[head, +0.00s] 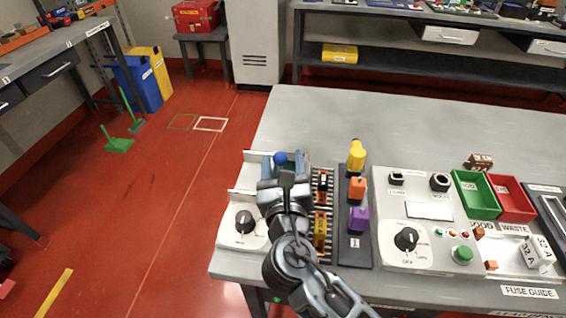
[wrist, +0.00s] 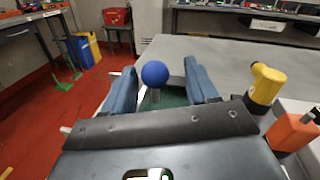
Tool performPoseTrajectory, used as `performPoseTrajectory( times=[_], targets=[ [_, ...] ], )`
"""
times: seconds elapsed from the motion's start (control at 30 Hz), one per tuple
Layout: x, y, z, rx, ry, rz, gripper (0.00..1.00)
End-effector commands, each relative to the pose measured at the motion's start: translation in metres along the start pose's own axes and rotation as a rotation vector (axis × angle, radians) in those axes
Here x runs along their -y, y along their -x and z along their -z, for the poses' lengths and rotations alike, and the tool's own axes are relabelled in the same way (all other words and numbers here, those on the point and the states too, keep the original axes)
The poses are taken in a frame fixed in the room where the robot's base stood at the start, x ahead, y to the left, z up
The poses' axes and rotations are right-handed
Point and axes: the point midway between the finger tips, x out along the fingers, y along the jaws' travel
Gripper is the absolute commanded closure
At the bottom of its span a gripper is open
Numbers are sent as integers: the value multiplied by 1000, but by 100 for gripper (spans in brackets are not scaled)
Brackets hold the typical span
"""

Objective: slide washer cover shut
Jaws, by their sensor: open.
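The washer is the white unit (head: 232,238) at the left end of the bench, with a black dial (head: 245,220) on its front. A round blue knob (head: 280,158) shows at its back part; I take it for the cover's handle. My arm hides much of the washer and cover.
Right of my gripper are a rack of rollers (head: 323,210) and a dark strip with yellow (head: 356,158), orange (head: 357,188) and purple (head: 358,220) blocks. A control panel (head: 400,262) and green (head: 472,207) and red (head: 510,213) bins lie further right. The bench behind is clear.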

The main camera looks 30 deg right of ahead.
Motion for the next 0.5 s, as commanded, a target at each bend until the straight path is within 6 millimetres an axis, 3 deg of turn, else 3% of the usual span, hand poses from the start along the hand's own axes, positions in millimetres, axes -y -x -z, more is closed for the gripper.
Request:
performPoseTrajectory(
  times=[0.23,0.5],
  targets=[
    [-1,11,0,2,0,-4,42],
    [0,54,2,0,1,-3,42]
  ],
)
